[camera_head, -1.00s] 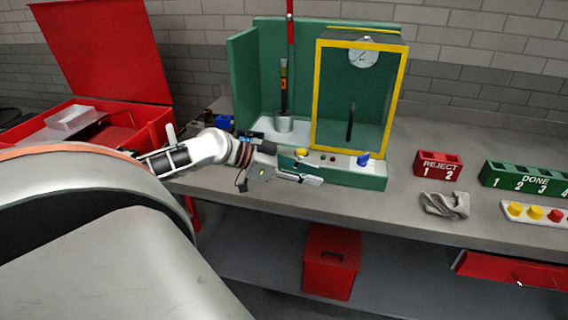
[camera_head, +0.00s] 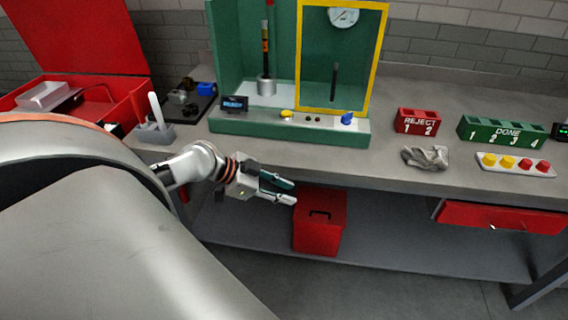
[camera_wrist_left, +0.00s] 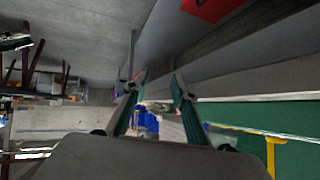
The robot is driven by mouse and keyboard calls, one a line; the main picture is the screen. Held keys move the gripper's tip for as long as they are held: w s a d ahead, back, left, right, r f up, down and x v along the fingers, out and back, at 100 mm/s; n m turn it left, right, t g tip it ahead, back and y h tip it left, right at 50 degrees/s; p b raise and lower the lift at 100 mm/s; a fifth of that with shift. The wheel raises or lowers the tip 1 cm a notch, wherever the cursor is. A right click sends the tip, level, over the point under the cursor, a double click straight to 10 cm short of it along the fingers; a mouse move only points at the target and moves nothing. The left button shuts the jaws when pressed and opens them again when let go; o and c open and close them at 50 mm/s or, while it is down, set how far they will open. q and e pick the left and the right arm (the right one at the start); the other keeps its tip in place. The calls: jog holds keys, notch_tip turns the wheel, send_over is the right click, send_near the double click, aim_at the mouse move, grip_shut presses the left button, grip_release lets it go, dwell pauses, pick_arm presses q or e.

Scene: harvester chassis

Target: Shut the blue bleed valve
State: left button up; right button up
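The blue valve knob (camera_head: 347,118) sits on the right part of the green stand's front ledge (camera_head: 270,132), below the yellow-framed window. Whether it is turned open or shut is too small to tell. A yellow knob (camera_head: 287,114) sits to its left on the same ledge. My left gripper (camera_head: 294,193) is in front of the bench edge, below and left of the blue knob, and well apart from it. Its fingers are apart and empty, also in the left wrist view (camera_wrist_left: 159,77). Something blue (camera_wrist_left: 147,120) shows behind the fingers there; I cannot tell what. My right gripper is not in view.
A yellow-framed window (camera_head: 384,60) rises behind the knobs. Right of the stand are a red REJECT block (camera_head: 417,121), a grey rag (camera_head: 425,157) and a green DONE rack (camera_head: 503,131). A red box (camera_head: 320,222) stands on the lower shelf. The bench front is clear.

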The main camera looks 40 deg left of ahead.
pick_arm(q)
jog(key=shift+s+d+f, duration=0.1)
jog(key=shift+s+f, duration=0.05)
jog(key=shift+f, duration=0.15)
